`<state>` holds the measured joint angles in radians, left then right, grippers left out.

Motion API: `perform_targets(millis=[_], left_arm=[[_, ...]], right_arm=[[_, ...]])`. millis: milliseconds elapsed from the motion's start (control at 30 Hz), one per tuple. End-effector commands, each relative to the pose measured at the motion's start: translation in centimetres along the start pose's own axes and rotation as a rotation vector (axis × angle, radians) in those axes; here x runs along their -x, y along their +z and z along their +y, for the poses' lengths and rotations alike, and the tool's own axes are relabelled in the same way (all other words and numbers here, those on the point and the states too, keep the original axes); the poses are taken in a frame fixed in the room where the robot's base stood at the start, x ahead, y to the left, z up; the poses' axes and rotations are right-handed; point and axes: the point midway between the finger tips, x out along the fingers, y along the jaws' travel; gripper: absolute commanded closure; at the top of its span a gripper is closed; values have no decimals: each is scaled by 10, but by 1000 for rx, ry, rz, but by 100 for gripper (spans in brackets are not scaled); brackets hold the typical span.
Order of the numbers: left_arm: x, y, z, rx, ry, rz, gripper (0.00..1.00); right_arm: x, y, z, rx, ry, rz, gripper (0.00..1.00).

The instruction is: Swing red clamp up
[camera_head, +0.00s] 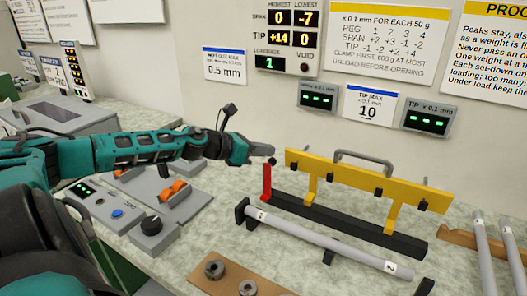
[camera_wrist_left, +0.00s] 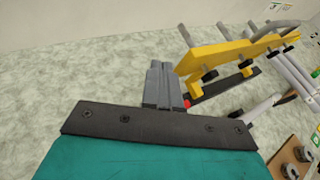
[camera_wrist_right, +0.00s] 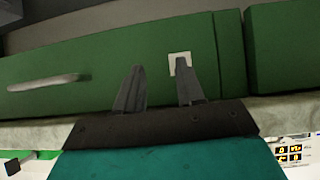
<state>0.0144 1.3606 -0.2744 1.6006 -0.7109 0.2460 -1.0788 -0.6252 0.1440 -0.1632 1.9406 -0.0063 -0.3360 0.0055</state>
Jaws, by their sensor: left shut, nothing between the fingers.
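The red clamp (camera_head: 266,184) stands upright at the left end of the black base (camera_head: 340,228), below the left end of the yellow beam (camera_head: 365,181). A dark round knob (camera_head: 272,161) shows just above it. My left gripper (camera_head: 268,150) is shut and empty, its tip close above the red clamp and knob; I cannot tell whether it touches. In the left wrist view the shut fingers (camera_wrist_left: 160,86) hide most of the clamp, and only a small red patch (camera_wrist_left: 187,103) shows. My right gripper (camera_wrist_right: 158,88) is open and empty before a green drawer front (camera_wrist_right: 110,70).
A grey rod (camera_head: 320,242) with end labels lies in front of the black base. More rods (camera_head: 485,255) lie at right. A brown board (camera_head: 235,280) with metal rings is at the front.

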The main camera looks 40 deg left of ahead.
Motion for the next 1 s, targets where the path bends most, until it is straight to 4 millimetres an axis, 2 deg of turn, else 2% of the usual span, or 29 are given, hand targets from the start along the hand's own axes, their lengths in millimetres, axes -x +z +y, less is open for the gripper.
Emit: perform_targets(millis=[500, 1000], left_arm=[[0, 1, 0, 0, 0, 0, 100], [6, 16, -1, 0, 0, 0, 100]], right_arm=[[0, -1, 0, -2, 0, 0, 62], [8, -12, 0, -2, 1, 1, 62]])
